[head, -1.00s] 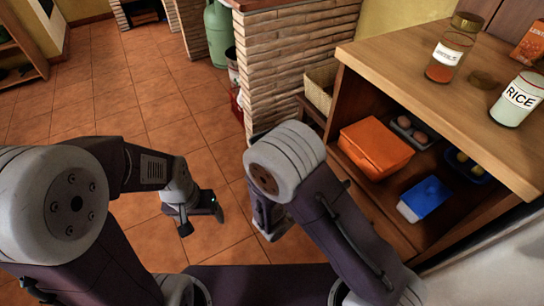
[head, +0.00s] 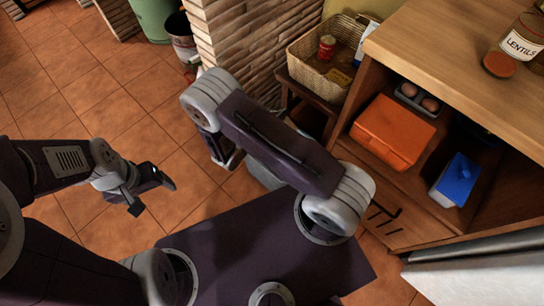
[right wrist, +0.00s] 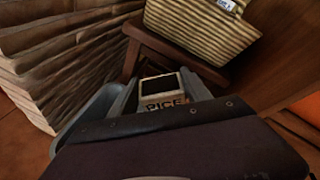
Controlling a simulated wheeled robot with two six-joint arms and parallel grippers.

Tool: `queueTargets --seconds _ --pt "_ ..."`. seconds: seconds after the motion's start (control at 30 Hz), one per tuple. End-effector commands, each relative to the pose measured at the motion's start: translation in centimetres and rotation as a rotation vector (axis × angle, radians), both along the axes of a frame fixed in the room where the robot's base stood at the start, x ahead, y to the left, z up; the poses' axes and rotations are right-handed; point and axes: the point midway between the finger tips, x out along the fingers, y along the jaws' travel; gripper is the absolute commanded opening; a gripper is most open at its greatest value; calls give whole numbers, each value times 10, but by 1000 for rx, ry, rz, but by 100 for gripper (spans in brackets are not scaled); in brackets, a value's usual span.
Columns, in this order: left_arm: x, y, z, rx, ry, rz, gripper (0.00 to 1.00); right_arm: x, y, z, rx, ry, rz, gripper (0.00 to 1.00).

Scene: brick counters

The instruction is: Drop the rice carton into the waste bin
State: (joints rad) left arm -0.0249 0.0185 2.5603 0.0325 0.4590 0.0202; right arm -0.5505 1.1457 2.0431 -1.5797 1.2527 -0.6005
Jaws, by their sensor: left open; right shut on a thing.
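In the right wrist view, the rice carton (right wrist: 163,105) is a small pale box with a dark top and RICE lettering. It sits between the grey fingers of my right gripper (right wrist: 161,92), which is shut on it. In the head view, my right arm hides the carton and that gripper. My left gripper (head: 152,190) is open and empty above the tiled floor. A grey container (head: 265,174), possibly the waste bin, shows partly behind my right arm. A grey curved rim (right wrist: 88,112) lies left of the carton in the right wrist view.
A wicker basket (head: 318,66) stands on a wooden stool beside the brick pillar (head: 250,45). The shelf unit holds an orange box (head: 392,132) and a blue-lidded box (head: 455,180). A bucket (head: 181,40) stands at the back. Floor at left is clear.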

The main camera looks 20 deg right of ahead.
Motion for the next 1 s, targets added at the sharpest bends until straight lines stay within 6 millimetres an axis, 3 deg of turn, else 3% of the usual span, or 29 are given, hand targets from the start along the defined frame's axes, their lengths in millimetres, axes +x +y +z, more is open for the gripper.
queueTargets --seconds 0.27,0.7,0.97,1.0 --pt "0 0 -6 0 0 0 79 1 -3 -10 0 0 -5 11" --pt "0 0 -63 0 0 0 79 1 -2 -64 0 -1 -4 11" --pt "0 0 -61 0 0 0 79 1 -2 -63 0 -1 -4 11" --pt "0 0 -61 0 0 0 79 1 -2 -63 0 -1 -4 62"
